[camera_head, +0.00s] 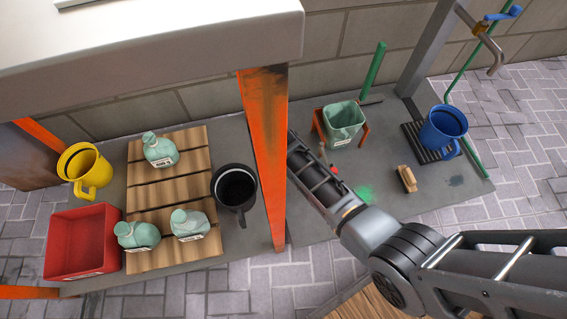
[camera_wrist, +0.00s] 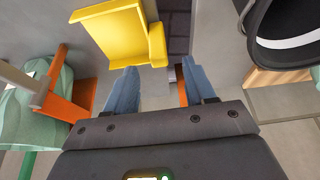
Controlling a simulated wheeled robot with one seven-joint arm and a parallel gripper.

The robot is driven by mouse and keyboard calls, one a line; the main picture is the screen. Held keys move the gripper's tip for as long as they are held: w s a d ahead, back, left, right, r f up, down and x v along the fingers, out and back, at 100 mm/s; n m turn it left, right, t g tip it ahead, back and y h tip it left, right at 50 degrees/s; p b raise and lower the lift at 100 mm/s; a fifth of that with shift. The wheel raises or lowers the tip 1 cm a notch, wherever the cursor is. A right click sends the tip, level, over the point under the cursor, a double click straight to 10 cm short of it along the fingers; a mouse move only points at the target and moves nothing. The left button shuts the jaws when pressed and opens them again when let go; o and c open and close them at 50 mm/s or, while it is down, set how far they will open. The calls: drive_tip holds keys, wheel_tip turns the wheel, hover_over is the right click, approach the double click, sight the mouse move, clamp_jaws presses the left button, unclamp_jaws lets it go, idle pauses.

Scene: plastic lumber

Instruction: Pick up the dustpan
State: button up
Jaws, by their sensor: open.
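In the wrist view, a yellow dustpan-like piece (camera_wrist: 115,30) lies on the grey floor just beyond my fingertips, left of centre. Its narrower yellow part reaches toward the space between the fingers. My gripper (camera_wrist: 160,83) is open, with its two blue-grey fingers apart and no grip on the yellow piece. Whether a finger touches it, I cannot tell. In the head view, the dustpan does not show, and my fingers are hidden around the orange post.
The orange post (camera_head: 265,150) stands close to my arm. A black jug (camera_head: 235,187) is left of it. A green bucket (camera_head: 343,121) on an orange stand, a brush (camera_head: 406,178) and a blue jug (camera_head: 442,128) are to the right. A wooden pallet (camera_head: 172,196) holds several bottles.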

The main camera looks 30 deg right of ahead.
drive_tip(key=b+x, duration=0.3)
drive_tip(key=x, duration=0.2)
drive_tip(key=shift+w+d+b, duration=0.1)
drive_tip(key=shift+w+b, duration=0.05)
drive_tip(key=shift+b, duration=0.15)
clamp_jaws()
idle(0.4)
